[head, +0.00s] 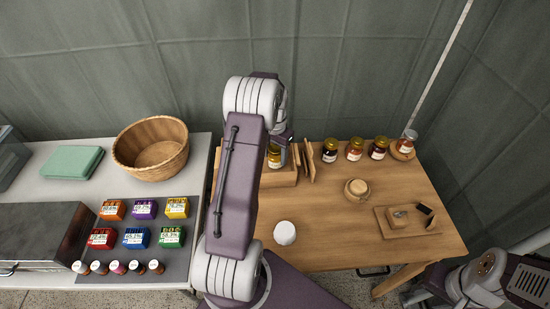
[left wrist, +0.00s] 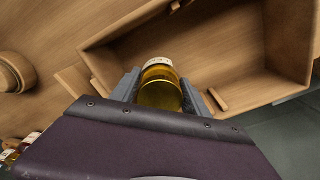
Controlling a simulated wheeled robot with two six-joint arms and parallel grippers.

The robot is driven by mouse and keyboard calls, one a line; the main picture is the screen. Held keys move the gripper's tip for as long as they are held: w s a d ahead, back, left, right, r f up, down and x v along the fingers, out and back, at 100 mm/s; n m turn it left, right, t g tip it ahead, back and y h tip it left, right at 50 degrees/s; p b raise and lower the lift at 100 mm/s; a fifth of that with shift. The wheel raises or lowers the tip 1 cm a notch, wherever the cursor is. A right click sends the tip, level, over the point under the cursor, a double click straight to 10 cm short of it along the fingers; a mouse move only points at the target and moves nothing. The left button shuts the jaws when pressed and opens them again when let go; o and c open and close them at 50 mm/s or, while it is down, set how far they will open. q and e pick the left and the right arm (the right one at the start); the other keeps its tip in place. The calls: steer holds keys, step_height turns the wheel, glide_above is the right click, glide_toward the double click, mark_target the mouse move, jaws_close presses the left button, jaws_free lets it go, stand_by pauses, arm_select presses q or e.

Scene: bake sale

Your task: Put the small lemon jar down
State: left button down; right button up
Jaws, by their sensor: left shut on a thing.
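The small lemon jar (head: 274,156) has yellow contents and a pale label. My left gripper (left wrist: 163,92) is shut on it, with one finger on each side of the jar, which also shows in the left wrist view (left wrist: 160,94). The jar is at the open wooden crate (head: 279,181), whose inside shows beyond the jar in the left wrist view (left wrist: 200,75). I cannot tell whether the jar touches the crate floor. My left arm hides part of the crate in the head view. My right gripper does not show; only parts of my right arm are at the lower right.
Several jars, such as a dark one (head: 330,151), stand along the table's back edge right of upright wooden boards (head: 308,161). A round wooden piece (head: 356,190), a board (head: 408,224) and a white round item (head: 285,232) lie on the table. A wicker basket (head: 151,148) stands left.

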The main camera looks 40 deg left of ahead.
arm_select(q)
steer(key=shift+f, duration=0.75)
steer(key=shift+w, duration=0.1)
steer(key=shift+f, duration=0.1)
steer(key=c, duration=0.6)
jaws_free()
steer(key=shift+o, duration=0.2)
step_height(320, 180, up, 12)
steer(key=shift+r+p, duration=0.2)
steer(key=shift+p, duration=0.6)
steer(key=s+d+f, duration=0.2)
steer(key=s+d, duration=0.6)
steer(key=d, duration=0.2)
steer(key=s+d+f+t, duration=0.1)
steer(key=s+d+f, duration=0.2)
steer(key=s+d, duration=0.6)
steer(key=shift+d, duration=0.35)
